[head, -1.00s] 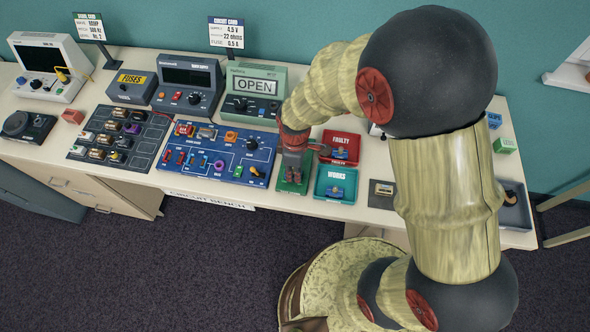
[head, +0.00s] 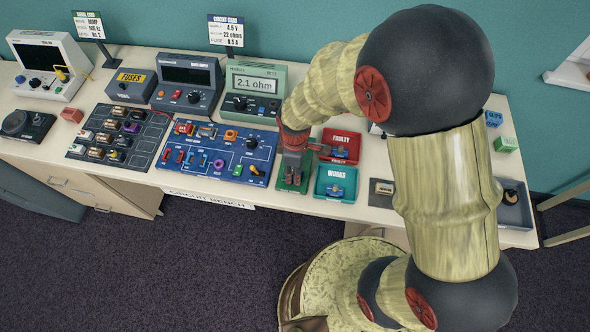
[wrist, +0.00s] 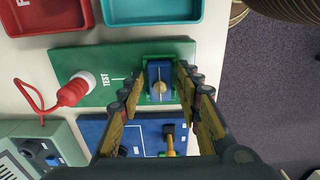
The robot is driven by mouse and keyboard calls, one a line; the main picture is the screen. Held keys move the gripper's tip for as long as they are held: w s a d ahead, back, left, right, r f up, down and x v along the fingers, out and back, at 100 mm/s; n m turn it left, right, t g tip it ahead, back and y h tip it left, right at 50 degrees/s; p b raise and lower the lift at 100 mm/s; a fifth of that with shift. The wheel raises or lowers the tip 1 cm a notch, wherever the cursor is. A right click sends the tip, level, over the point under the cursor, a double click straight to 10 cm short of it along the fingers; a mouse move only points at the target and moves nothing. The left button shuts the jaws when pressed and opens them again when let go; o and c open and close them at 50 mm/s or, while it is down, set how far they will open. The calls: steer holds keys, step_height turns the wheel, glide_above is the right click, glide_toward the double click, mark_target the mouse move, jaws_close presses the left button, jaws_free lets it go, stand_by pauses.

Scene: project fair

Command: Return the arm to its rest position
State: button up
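My gripper (head: 291,178) is low over the green test board (head: 283,186) at the front of the bench, with my arm reaching in from the right. In the wrist view, my gripper (wrist: 159,80) has its two fingers apart, one on each side of a blue part (wrist: 153,74) with a brass-coloured knob. The part sits in a green holder at the end of the board marked TEST (wrist: 100,98). Gaps show between the fingers and the part. A red probe (wrist: 74,92) with a white tip stands on the same board. The green meter (head: 251,92) reads 2.1 ohm.
The red FAULTY tray (head: 354,147) and the teal WORKS tray (head: 350,182) are close right of my gripper. The blue circuit board (head: 212,160) is close left. Above the bench, in front of the wall, is free room.

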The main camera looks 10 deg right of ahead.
steer(key=shift+o, duration=1.4)
steer(key=o, duration=0.4)
steer(key=shift+r+p, duration=3.05)
steer(key=shift+r, duration=0.95)
